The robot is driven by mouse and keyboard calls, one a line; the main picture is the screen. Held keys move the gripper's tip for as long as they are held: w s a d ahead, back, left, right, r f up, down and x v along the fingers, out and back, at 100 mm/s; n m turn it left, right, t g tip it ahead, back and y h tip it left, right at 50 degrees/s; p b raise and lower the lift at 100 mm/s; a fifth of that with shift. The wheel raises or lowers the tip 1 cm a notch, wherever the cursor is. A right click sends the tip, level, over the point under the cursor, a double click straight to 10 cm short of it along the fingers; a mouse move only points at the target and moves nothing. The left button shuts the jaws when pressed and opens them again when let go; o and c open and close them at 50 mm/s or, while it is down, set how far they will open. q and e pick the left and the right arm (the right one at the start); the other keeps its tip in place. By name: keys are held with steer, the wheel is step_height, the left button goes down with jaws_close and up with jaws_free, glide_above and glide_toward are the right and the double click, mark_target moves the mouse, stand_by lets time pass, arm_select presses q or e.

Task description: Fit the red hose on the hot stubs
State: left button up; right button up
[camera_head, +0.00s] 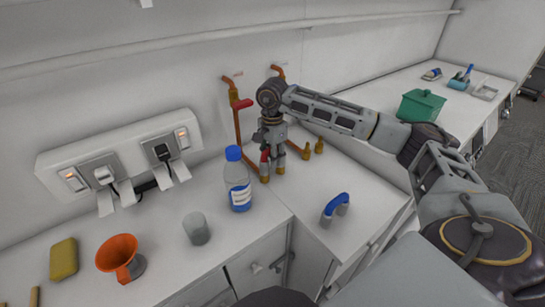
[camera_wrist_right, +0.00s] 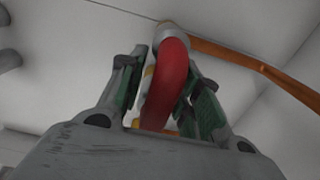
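The red hose (camera_head: 265,155) is a short bend with grey end cuffs, upright under my right gripper (camera_head: 273,147). In the right wrist view the red hose (camera_wrist_right: 166,85) lies between the fingers of my right gripper (camera_wrist_right: 163,92), which are closed on its sides. Its cuffs stand in line over two brass stubs (camera_head: 265,179) on the counter, at the copper pipe (camera_head: 237,120) with the red handle (camera_head: 243,104). I cannot tell how deeply the cuffs sit. Two other brass stubs (camera_head: 307,152) stand bare to the right. My left gripper is not in view.
A blue hose (camera_head: 336,207) lies on the counter at the right front. A blue-capped bottle (camera_head: 238,182), a grey cup (camera_head: 196,229) and an orange funnel (camera_head: 118,255) stand to the left. A green box (camera_head: 420,106) is at the back right. Wall sockets (camera_head: 120,160) hold plugs.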

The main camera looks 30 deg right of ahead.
steer(key=shift+o, duration=1.1)
steer(key=shift+r, duration=6)
